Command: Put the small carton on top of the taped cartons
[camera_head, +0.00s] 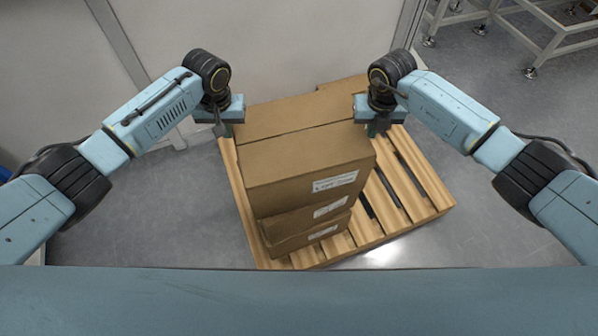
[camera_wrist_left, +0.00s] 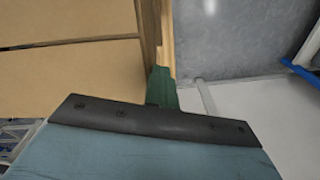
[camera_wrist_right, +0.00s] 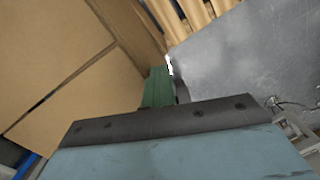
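A brown carton (camera_head: 308,165) with a seam across its top and a white label on its front is the uppermost of a stack. Lower cartons (camera_head: 300,222), also labelled, show beneath its front; I cannot make out tape or whether the top one rests on them. My left gripper (camera_head: 227,130) is at the carton's left side and my right gripper (camera_head: 373,130) at its right side, fingers pointing down. Green fingers show in the left wrist view (camera_wrist_left: 161,88) and right wrist view (camera_wrist_right: 157,88), close beside the cardboard. Contact and finger opening are unclear.
The stack stands on a wooden slatted pallet (camera_head: 428,207), with bare slats at the right. Another carton (camera_head: 343,84) shows behind, partly hidden. A pale wall (camera_head: 270,45) is at the back and a metal frame (camera_head: 540,50) at the far right. Grey floor is clear on both sides.

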